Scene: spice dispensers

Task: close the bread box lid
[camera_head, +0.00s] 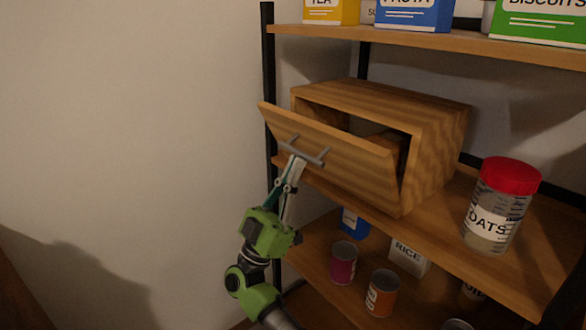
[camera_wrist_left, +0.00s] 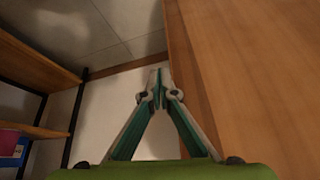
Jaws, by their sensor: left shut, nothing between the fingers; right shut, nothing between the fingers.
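The wooden bread box (camera_head: 440,108) stands on the middle shelf in the head view. Its front lid (camera_head: 345,160) is partly open, its top edge tilted out from the box, leaving a dark gap above it. A grey bar handle (camera_head: 302,152) is on the lid's front. My right gripper (camera_head: 297,164) is shut, its fingertips just below the handle and close to the lid's face; I cannot tell whether they touch. My left gripper (camera_wrist_left: 158,76) is shut and empty in the left wrist view, beside a large wooden surface (camera_wrist_left: 260,70). It cannot be made out in the head view.
A red-capped oats jar (camera_head: 496,205) stands right of the box on the same shelf. Cans, such as a red one (camera_head: 343,263), and a rice box (camera_head: 408,257) are on the shelf below. A black post (camera_head: 268,60) is at the left; open space lies left of it.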

